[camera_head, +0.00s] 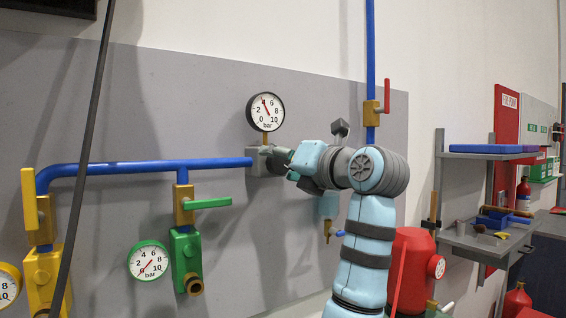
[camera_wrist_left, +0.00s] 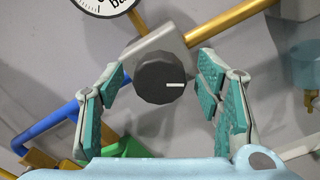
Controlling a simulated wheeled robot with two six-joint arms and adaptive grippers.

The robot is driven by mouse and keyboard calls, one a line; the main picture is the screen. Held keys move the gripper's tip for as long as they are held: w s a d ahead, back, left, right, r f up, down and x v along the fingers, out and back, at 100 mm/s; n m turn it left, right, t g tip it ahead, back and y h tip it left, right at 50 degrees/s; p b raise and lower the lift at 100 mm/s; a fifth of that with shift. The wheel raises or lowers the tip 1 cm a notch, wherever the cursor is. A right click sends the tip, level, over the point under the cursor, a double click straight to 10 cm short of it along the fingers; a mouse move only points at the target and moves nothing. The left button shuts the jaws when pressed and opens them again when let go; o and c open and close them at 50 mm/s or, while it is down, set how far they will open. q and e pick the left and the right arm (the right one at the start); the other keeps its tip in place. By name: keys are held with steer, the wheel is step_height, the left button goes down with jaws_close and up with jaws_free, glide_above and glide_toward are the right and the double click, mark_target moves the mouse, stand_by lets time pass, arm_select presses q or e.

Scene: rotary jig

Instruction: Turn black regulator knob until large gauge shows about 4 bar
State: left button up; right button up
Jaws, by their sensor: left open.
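The black knob (camera_wrist_left: 160,79) sits on a grey regulator body (camera_wrist_left: 150,45) in the left wrist view, its white mark pointing right. My left gripper (camera_wrist_left: 162,84) is open, with one teal-padded finger on each side of the knob and visible gaps between. The right gripper is not in view.
A blue pipe (camera_head: 130,168) runs to the block from the left. A green-handled valve (camera_head: 207,203) and a smaller green-rimmed gauge (camera_head: 149,260) are below it. A red-handled valve (camera_head: 371,106) is at the upper right. A red tank (camera_head: 412,262) stands beside my arm.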

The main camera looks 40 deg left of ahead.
arm_select(q)
steer(key=v, duration=1.1)
steer(key=shift+d, duration=0.35)
steer(key=shift+s, duration=0.1)
